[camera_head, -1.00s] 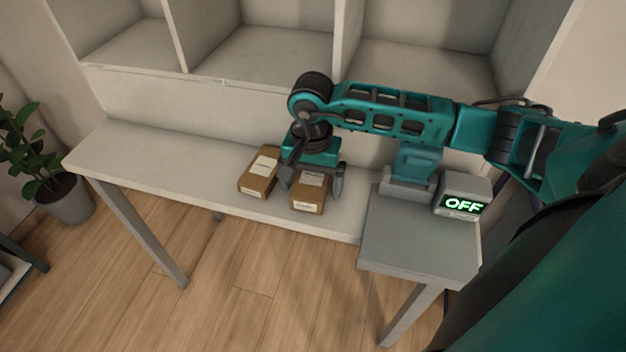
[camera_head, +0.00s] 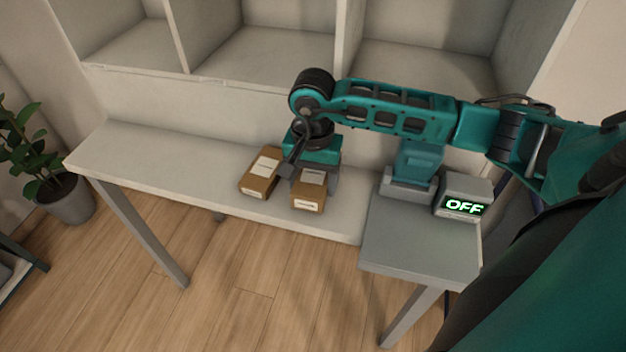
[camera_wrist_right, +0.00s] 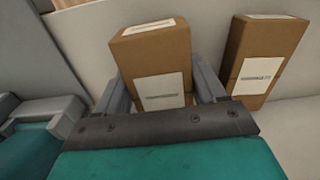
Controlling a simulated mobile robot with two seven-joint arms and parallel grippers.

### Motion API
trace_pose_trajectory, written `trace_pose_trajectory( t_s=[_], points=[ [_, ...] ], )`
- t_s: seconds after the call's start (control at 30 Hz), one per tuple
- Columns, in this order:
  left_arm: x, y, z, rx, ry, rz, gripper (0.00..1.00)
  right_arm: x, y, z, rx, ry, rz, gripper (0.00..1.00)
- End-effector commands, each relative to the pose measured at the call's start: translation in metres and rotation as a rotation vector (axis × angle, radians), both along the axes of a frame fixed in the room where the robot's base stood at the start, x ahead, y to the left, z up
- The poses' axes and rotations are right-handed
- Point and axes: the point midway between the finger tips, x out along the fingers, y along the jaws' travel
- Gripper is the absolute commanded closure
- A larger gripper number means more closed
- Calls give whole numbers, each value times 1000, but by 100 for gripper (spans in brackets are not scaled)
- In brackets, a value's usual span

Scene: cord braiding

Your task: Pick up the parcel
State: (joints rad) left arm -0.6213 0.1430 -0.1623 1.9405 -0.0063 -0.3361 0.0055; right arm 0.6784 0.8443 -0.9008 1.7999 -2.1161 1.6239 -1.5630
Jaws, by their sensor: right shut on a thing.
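A brown parcel (camera_head: 308,197) with white labels is at the front of the pale bench, below my right gripper (camera_head: 313,183). In the right wrist view the same parcel (camera_wrist_right: 152,58) stands between the two grey fingers of my right gripper (camera_wrist_right: 162,85), one on each side. The gripper is shut on it. I cannot tell whether the parcel touches the bench. A second brown parcel (camera_head: 260,175) lies just to the left in the head view; it also shows at the right of the wrist view (camera_wrist_right: 268,55). My left gripper is not in view.
The bench (camera_head: 150,165) is clear on its left. Open shelf compartments (camera_head: 265,60) stand behind it. A potted plant (camera_head: 60,190) stands at far left.

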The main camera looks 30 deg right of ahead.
Motion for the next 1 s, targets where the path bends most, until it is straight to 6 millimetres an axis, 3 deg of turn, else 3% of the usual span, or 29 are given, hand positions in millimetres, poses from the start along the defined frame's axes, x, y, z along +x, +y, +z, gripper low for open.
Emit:
trace_pose_trajectory(
  t_s=[0.17,0.6,0.8,1.0],
  points=[
    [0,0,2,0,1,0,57,1,0,27,0,-7,2,61],
    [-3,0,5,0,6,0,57,1,0,148,-1,-8,2,61],
    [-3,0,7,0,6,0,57,1,0,181,0,-4,0,61],
    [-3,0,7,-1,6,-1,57,0,0,193,-1,-2,0,61]
  ],
)
